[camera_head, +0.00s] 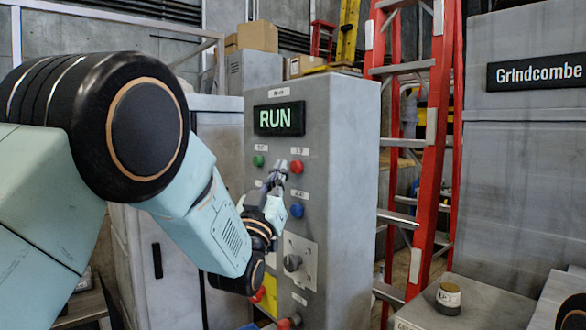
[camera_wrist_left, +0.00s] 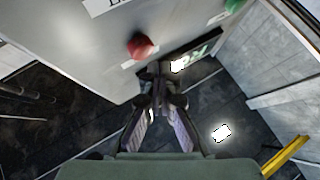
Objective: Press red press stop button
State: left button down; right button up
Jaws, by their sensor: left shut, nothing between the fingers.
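A grey control cabinet (camera_head: 345,180) has a lit display (camera_head: 279,118) reading RUN. Below the display's right part is a round red button (camera_head: 297,166); it also shows in the left wrist view (camera_wrist_left: 141,46). Its label is too small to read. My left gripper (camera_head: 279,170) is shut and empty in front of the panel. Its fingertips appear just left of the red button in the head view. In the left wrist view the fingertips (camera_wrist_left: 164,72) lie right of and below the button, seemingly apart from it. My right gripper is not in view.
A green button (camera_head: 258,160) and a blue button (camera_head: 297,210) sit nearby. A rotary knob (camera_head: 292,262) and another red knob (camera_head: 284,323) are lower. A red ladder (camera_head: 420,150) stands right of the cabinet.

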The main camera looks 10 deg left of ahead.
pick_arm(q)
jog(key=shift+s, duration=0.1)
jog(key=shift+w+d, duration=0.1)
jog(key=shift+w, duration=0.15)
jog(key=shift+w+d+b, duration=0.15)
jog(key=shift+d+b, duration=0.05)
jog(key=shift+b, duration=0.1)
jog(key=shift+w+d, duration=0.3)
jog(key=shift+w, duration=0.1)
dwell(1.1)
jog(key=shift+s+a, duration=0.1)
jog(key=shift+a, duration=0.05)
jog(key=shift+s+a+b, duration=0.45)
jog(key=shift+s+b, duration=0.05)
jog(key=shift+s, duration=0.15)
